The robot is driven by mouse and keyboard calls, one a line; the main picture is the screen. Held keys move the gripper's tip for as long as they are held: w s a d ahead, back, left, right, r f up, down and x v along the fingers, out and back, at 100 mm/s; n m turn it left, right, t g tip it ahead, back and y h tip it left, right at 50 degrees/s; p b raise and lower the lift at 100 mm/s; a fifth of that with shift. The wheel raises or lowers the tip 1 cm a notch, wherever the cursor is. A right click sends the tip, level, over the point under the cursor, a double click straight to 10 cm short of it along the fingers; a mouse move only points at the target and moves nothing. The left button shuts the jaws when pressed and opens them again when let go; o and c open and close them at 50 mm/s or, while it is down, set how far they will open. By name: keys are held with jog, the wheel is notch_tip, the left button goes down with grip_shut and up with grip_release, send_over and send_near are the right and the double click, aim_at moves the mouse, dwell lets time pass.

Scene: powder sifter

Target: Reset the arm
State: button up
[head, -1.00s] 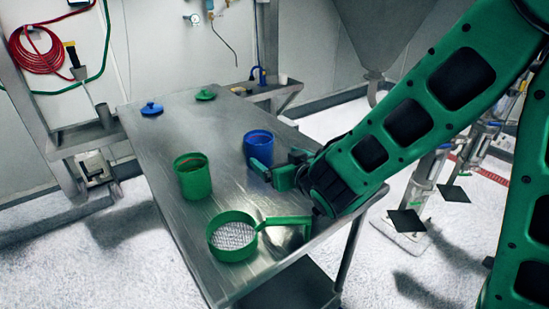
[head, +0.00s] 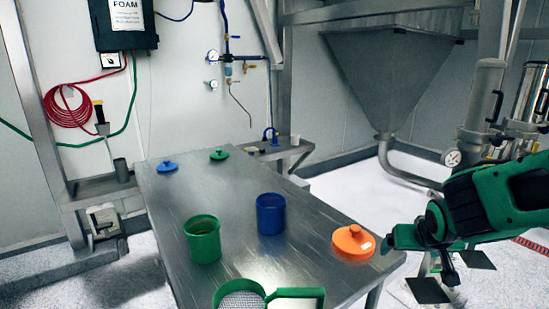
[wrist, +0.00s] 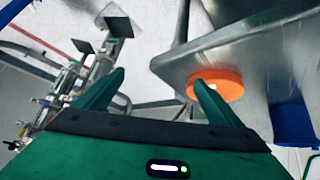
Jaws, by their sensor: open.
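My gripper (head: 388,243) is at the right in the head view, beside the right edge of the table (head: 190,275). It is open and empty. In the wrist view its two green fingers (wrist: 160,88) are spread apart, with the floor and table edge beyond. An orange lid (head: 353,242) lies on the table close to the fingertips; it also shows behind the right finger in the wrist view (wrist: 222,80). Whether a finger touches it I cannot tell.
On the table stand a green container (head: 203,240), a blue container (head: 270,214) and a green sieve (head: 240,297), cut off below. A blue lid (head: 167,166) and a green lid (head: 219,155) lie at the back. A steel hopper (head: 385,80) and pipes stand at the right.

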jog(key=s+d+r+m+g+y, duration=0.1)
jog(key=s+d+m+g, duration=0.1)
jog(key=s, duration=1)
jog(key=s+d+m+g+y, duration=0.1)
jog(key=s+d+g, duration=0.4)
jog(key=s, duration=0.8)
jog(key=shift+s+r+m, duration=0.25)
jog(key=shift+r+m, duration=0.15)
jog(key=shift+m, duration=0.3)
jog(key=shift+w+d+f, duration=0.1)
jog(key=shift+w+f, duration=0.15)
jog(key=shift+w, duration=0.4)
